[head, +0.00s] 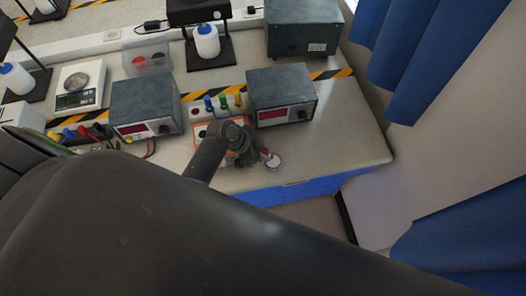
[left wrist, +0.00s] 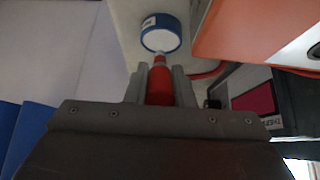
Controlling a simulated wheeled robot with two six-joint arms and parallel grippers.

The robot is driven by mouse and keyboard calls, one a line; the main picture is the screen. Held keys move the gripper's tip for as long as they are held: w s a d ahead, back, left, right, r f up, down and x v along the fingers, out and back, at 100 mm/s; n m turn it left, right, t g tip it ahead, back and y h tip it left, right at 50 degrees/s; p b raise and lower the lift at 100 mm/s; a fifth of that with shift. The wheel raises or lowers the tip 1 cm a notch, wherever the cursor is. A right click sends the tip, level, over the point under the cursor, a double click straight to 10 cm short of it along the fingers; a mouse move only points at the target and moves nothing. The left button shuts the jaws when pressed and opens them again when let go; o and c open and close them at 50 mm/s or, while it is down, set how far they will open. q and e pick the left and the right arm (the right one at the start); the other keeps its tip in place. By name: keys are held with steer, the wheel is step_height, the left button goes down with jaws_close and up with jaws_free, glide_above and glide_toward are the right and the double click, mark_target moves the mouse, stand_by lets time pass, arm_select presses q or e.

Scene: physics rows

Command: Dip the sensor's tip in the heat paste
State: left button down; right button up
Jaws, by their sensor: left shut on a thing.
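The sensor (left wrist: 158,86) has a red handle and a paler tip. My left gripper (left wrist: 155,80) is shut on the handle, with the tip pointing at the heat paste tin. The tin (left wrist: 160,33) is round and blue with white paste inside. In the left wrist view the tip overlaps the tin's near rim; I cannot tell whether it touches the paste. In the head view my left gripper (head: 254,156) is just left of the tin (head: 273,163), and a bit of the red sensor (head: 265,156) shows between them. My right gripper is not in view.
An orange-edged unit (head: 203,132) lies beside my left gripper. Two grey instrument boxes (head: 281,88) (head: 145,100) stand behind and left. The bench's front edge (head: 290,186) is close to the tin. The bench top (head: 345,135) at right is clear.

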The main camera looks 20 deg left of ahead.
arm_select(q)
steer(key=shift+r, duration=2.65)
